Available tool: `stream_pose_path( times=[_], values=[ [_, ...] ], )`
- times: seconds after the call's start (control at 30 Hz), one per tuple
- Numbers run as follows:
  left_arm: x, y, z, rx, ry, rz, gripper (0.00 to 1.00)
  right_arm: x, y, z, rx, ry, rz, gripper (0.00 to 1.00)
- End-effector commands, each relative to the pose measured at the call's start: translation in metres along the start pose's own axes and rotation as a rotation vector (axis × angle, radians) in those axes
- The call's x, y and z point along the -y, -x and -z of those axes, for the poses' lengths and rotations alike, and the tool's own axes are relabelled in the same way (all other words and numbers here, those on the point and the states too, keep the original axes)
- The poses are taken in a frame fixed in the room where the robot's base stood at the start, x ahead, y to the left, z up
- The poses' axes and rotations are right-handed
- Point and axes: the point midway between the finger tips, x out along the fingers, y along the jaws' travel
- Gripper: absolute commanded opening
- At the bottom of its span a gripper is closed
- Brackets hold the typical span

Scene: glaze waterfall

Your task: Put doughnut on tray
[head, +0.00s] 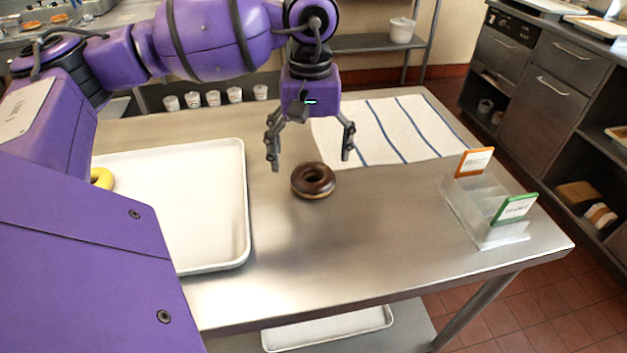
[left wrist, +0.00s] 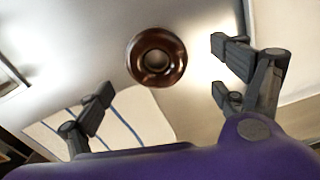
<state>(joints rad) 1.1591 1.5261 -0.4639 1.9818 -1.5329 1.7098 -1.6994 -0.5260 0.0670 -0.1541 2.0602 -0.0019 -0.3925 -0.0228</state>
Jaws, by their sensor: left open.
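A chocolate-glazed doughnut (head: 313,181) lies on the steel table, right of the white tray (head: 215,205). My left gripper (head: 311,160) is open and empty, pointing down over the table near the doughnut, its fingers apart. In the left wrist view the doughnut (left wrist: 156,57) lies beyond and between the open fingers (left wrist: 165,75), touched by neither. The tray has a raised rim and a yellow ring-shaped piece (head: 102,178) at its left, partly hidden by my arm. My right gripper is not in view.
A striped white cloth (head: 390,130) lies behind the doughnut. A clear holder with an orange card (head: 474,162) and a green card (head: 514,208) stands at the table's right end. Several small cups (head: 213,98) line the back. The table front is clear.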

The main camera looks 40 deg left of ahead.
Motion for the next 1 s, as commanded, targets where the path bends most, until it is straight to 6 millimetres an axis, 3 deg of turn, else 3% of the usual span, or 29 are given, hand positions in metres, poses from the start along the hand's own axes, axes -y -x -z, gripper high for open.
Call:
stream_pose_path(
  times=[0.3, 0.63, 1.0],
  values=[
    [-0.006, -0.044, 0.001, 0.001, -0.002, 0.0, 0.89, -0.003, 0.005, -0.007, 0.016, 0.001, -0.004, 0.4],
    [-0.006, -0.051, 0.001, -0.001, -0.002, -0.001, 0.89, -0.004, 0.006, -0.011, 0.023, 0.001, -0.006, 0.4],
    [-0.006, -0.051, 0.001, -0.002, -0.002, -0.001, 0.4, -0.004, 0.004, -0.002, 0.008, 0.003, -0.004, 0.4]
  ],
)
